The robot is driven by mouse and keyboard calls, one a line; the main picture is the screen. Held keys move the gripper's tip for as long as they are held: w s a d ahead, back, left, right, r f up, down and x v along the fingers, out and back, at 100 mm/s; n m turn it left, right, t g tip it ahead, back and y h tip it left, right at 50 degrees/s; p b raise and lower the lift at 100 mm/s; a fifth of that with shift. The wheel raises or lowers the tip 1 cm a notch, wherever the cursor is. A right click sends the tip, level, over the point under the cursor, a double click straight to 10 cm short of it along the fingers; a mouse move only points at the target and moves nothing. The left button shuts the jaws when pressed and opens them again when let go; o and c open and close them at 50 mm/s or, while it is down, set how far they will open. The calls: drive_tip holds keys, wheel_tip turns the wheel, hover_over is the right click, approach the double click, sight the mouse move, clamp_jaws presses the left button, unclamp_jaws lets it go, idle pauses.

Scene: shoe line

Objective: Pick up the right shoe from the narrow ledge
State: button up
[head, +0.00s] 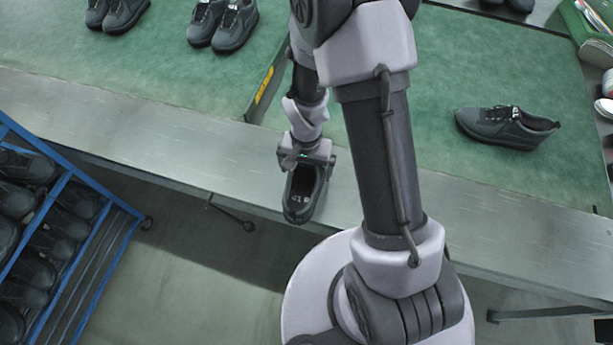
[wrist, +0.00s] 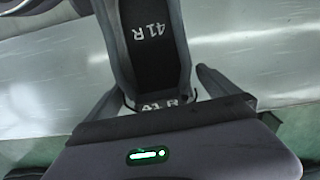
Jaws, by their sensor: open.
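The right shoe (head: 304,192) is dark grey and sits on the narrow metal ledge (head: 150,125), its toe toward the ledge's front edge. In the wrist view the shoe (wrist: 150,45) shows its black insole and heel, both marked "41 R". My gripper (head: 306,166) is at the heel end of the shoe. In the wrist view my gripper's fingers (wrist: 155,92) stand open, one on each side of the heel. Whether they touch it I cannot tell. The rest of the shoe lies beyond the top of the wrist view.
A single dark shoe (head: 506,127) lies on the green mat (head: 470,60) at right. Pairs of shoes (head: 224,22) stand at the back left. A blue rack (head: 95,190) with several shoes is at lower left. A yellow-marked divider (head: 266,84) stands left of my arm.

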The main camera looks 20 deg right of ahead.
drive_tip(key=shift+r, duration=0.1)
drive_tip(key=shift+c, duration=0.2)
drive_tip(key=c, duration=1.7)
